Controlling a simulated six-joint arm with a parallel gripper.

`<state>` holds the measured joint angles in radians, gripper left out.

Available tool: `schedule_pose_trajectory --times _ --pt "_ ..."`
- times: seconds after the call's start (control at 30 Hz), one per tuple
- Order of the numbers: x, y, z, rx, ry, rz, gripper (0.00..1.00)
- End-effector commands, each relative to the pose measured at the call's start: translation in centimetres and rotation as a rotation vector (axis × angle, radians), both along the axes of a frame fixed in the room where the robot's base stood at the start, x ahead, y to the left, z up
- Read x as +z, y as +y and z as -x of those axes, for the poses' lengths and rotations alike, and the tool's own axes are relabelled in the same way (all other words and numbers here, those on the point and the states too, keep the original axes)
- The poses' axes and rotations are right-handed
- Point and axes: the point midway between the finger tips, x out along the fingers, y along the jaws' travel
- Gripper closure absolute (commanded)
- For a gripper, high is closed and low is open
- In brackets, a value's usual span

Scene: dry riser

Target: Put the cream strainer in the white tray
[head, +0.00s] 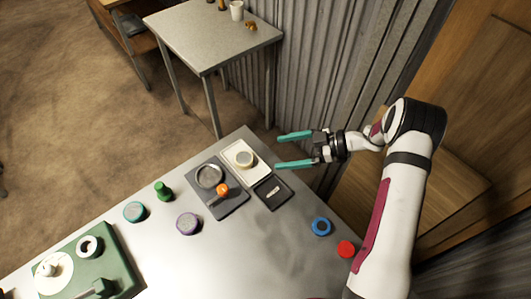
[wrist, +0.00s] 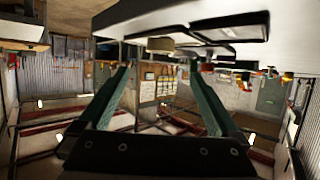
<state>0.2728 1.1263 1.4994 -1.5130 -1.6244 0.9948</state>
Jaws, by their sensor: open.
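The cream strainer (head: 244,158) looks like a small round cream piece. In the head view it sits inside the white tray (head: 230,148), near its middle. A cream round piece (wrist: 160,44) also shows in the wrist view, ahead of the fingers; that view is turned over. My gripper (head: 279,151) has two teal fingers, wide apart with nothing between them. It is to the right of the white tray, apart from the strainer, with its fingers pointing left. Its exact height above the table is hard to tell.
Left of the white tray is a dark grey tray (head: 229,208) with a round metal dish (head: 209,176) and an orange piece (head: 222,189). A small black tray (head: 272,205) is in front. The table's front middle is clear.

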Motion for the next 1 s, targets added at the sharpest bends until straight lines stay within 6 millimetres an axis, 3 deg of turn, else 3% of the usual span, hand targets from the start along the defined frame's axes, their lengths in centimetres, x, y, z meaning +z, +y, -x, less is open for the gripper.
schedule_pose_trajectory --times 0.2,0.27,0.37,0.4,0.43,0.5,0.57,0.6,0.67,0.7,0.8,0.83,0.9,1.0 --pt "0.5 -1.1 -0.1 -0.004 -0.002 0.001 0.02" --pt "1.3 -1.0 -1.3 -0.053 -0.022 0.017 0.02" --pt "5.9 -1.6 -7.5 -0.346 -0.121 0.106 0.02" --pt "8.9 -3.0 -10.3 -0.531 -0.164 0.161 0.02" --pt "11.3 -4.5 -11.9 -0.683 -0.185 0.205 0.02" --pt "16.2 -9.0 -12.6 -1.035 -0.175 0.313 0.02" --pt "19.1 -12.9 -9.8 -1.309 -0.09 0.398 0.02" --pt "20.1 -14.9 -6.3 -1.467 0.008 0.452 0.02" --pt "20.4 -16.4 0.7 -1.657 0.215 0.523 0.02" --pt "19.9 -16.2 6.0 -1.741 0.386 0.561 0.02" --pt "18.1 -12.8 17.6 -1.796 0.801 0.619 0.02" --pt "17.7 -11.5 20.3 -1.784 0.906 0.627 0.02" --pt "17.2 -8.7 25.2 -1.738 1.103 0.639 0.02" --pt "17.1 -6.1 29.2 -1.675 1.271 0.643 0.02"
